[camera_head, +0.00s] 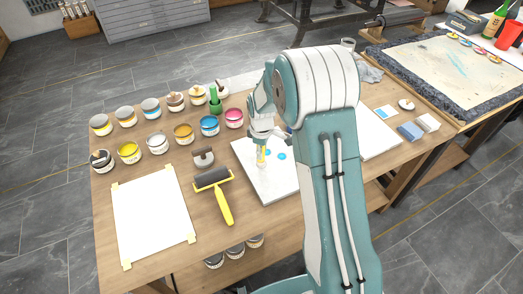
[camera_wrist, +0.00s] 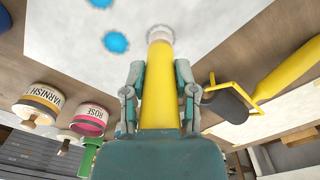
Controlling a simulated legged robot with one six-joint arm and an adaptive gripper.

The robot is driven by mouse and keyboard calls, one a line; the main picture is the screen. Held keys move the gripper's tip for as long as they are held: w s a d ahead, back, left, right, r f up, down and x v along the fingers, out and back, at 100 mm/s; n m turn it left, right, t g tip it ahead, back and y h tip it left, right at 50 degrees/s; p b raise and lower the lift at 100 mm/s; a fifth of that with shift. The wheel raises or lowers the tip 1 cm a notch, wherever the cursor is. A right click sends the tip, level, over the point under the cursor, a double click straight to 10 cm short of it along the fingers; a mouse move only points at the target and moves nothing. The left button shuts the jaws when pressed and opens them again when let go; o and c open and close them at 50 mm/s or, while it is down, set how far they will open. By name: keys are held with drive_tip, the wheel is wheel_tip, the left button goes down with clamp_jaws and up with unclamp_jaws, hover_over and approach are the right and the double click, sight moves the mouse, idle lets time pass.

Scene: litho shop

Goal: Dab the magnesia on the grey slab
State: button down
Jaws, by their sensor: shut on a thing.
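My gripper (camera_head: 262,143) is over the left part of a pale slab (camera_head: 266,187) on the table. It is shut on a yellow cylindrical tool (camera_head: 261,158), which also shows in the wrist view (camera_wrist: 157,85) between both fingers (camera_wrist: 157,92). The tool has a whitish end (camera_wrist: 160,33) pointing at the slab (camera_wrist: 60,28). I cannot tell whether that end touches the slab. Blue spots (camera_head: 282,156) mark the slab and also show in the wrist view (camera_wrist: 116,42). No label reading magnesia is legible. My arm hides the slab's right part.
Several open paint tins stand at the table's back left, including a pink one (camera_head: 233,117) labelled ROSE in the wrist view (camera_wrist: 88,121). A roller with yellow handle (camera_head: 224,208) lies left of the slab, beside a taped white sheet (camera_head: 152,215). Blue and white blocks (camera_head: 410,131) lie right.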

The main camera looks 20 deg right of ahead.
drive_tip(key=shift+r, duration=3.5)
